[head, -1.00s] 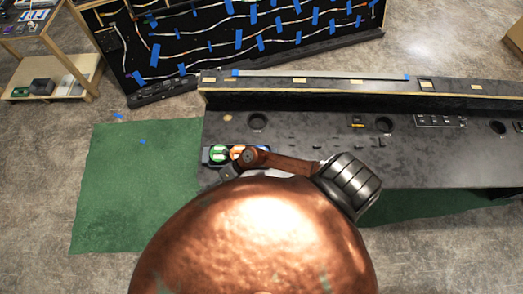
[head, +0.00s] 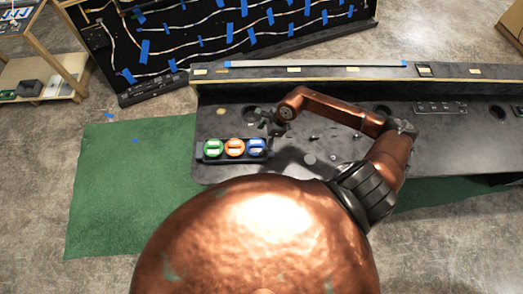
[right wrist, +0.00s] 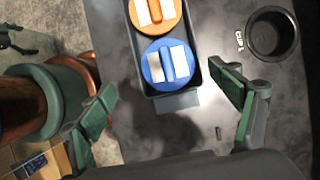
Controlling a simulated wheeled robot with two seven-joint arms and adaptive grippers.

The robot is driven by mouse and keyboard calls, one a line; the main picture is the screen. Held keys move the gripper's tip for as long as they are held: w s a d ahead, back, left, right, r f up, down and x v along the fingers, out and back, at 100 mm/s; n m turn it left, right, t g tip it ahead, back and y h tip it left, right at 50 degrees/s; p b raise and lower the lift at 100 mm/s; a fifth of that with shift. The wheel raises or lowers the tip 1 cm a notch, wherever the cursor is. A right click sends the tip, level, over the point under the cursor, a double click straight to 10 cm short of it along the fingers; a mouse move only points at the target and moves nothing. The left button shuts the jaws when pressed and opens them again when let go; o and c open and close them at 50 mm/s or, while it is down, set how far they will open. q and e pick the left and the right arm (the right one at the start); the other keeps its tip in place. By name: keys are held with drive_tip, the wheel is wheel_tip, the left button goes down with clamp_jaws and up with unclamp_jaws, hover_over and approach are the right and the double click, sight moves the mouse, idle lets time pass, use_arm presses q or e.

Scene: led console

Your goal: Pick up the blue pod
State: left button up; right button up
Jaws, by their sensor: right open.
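The blue pod (head: 256,146) sits at the right end of a small dark tray (head: 203,157) on the console, beside the orange pod (head: 234,147) and the green pod (head: 212,148). My right gripper (head: 272,122) is just behind and to the right of the blue pod, above the console. In the right wrist view the blue pod (right wrist: 167,63) is round with a white-sided ridge and lies between and beyond the open fingers (right wrist: 165,90). The fingers are apart and hold nothing. The orange pod (right wrist: 155,12) is partly cut off there. My left gripper does not show.
The dark console (head: 330,160) has round holes (right wrist: 272,33) and small loose parts near the gripper. A raised ledge (head: 320,72) runs along its back. A green mat (head: 125,190) lies on the floor at left. A wired panel (head: 220,35) stands behind.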

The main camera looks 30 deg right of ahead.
sight(256, 145)
drive_tip(key=shift+f, duration=0.4)
drive_tip(key=shift+w+p+x, duration=0.2)
drive_tip(key=shift+p+x, duration=0.2)
drive_tip(key=shift+x, duration=0.8)
drive_tip(key=x, duration=0.2)
drive_tip(key=p+x, duration=0.1)
drive_tip(key=shift+w+d+f, duration=0.2)
drive_tip(key=shift+w+f, duration=0.05)
drive_tip(key=shift+w+a+f, duration=0.1)
drive_tip(key=shift+a+f, duration=0.05)
drive_tip(key=shift+f, duration=0.35)
drive_tip(key=shift+c, duration=0.7)
drive_tip(key=c, duration=0.9)
drive_tip(key=shift+c, duration=0.6)
drive_tip(key=shift+r, duration=0.15)
